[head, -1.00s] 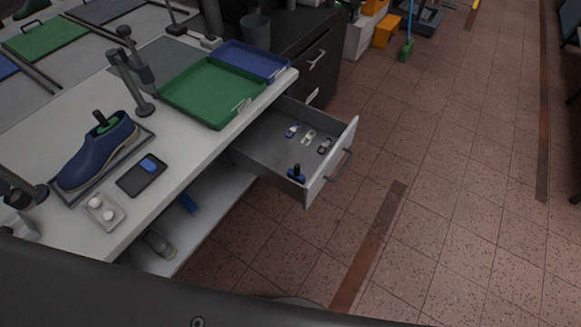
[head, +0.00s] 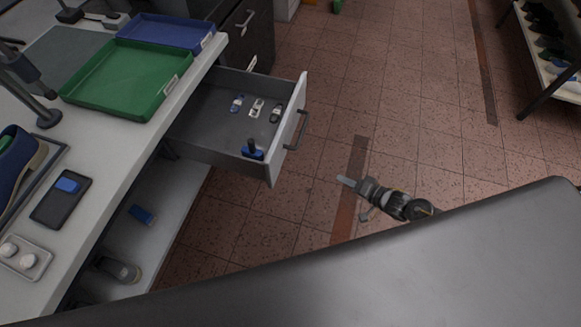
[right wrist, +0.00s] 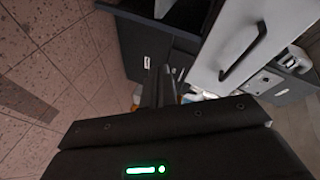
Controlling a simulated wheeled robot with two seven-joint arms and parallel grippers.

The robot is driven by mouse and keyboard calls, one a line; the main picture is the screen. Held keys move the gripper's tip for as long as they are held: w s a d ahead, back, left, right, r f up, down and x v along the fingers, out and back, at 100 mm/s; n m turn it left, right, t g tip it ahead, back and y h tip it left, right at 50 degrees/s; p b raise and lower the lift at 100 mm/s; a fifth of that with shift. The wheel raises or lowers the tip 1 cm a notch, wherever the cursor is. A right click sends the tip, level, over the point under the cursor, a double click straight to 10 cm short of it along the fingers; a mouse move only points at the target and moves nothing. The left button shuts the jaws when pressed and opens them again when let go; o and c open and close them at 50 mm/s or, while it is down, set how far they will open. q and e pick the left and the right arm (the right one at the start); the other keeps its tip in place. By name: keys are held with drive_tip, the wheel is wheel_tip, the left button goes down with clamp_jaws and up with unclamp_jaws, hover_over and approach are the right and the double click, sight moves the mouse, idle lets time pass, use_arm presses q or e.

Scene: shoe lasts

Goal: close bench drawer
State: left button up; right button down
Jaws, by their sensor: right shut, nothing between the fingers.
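The bench drawer (head: 195,130) stands pulled out from under the white bench top, with small items inside. Its white front panel (head: 286,135) carries a dark handle (head: 296,131); in the right wrist view the front (right wrist: 218,58) and handle (right wrist: 243,52) show ahead. My right gripper (head: 343,181) is over the floor to the right of the drawer front, apart from the handle. It is shut and empty. In the right wrist view its fingers (right wrist: 158,85) are together. My left gripper is not in view.
On the bench (head: 90,196) stand a green tray (head: 128,82), a blue tray (head: 166,33) and a blue shoe (head: 14,163) at the left edge. A lower shelf (head: 150,240) lies under the drawer. A shoe rack (head: 549,62) stands far right. The floor right of the drawer is clear.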

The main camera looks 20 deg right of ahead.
drive_tip(key=s+a+r+m+g+y+b, duration=0.1)
drive_tip(key=a+r+y, duration=0.2)
drive_tip(key=r, duration=0.2)
drive_tip(key=a+r+g+y+b, duration=0.1)
drive_tip(key=a+r+y+b, duration=0.1)
drive_tip(key=r+y, duration=0.3)
drive_tip(key=h+p, duration=0.1)
drive_tip(key=p, duration=0.1)
approach(280, 157)
drive_tip(key=x, duration=0.5)
drive_tip(key=shift+w+a, duration=0.2)
drive_tip(key=shift+a, duration=0.05)
drive_tip(key=shift+w+a, duration=0.25)
drive_tip(key=shift+a, duration=0.2)
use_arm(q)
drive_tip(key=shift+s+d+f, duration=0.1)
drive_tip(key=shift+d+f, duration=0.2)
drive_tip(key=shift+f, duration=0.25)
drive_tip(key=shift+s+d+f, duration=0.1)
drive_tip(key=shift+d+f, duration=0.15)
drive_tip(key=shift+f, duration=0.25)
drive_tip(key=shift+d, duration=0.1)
use_arm(e)
drive_tip(key=shift+w+a, duration=0.1)
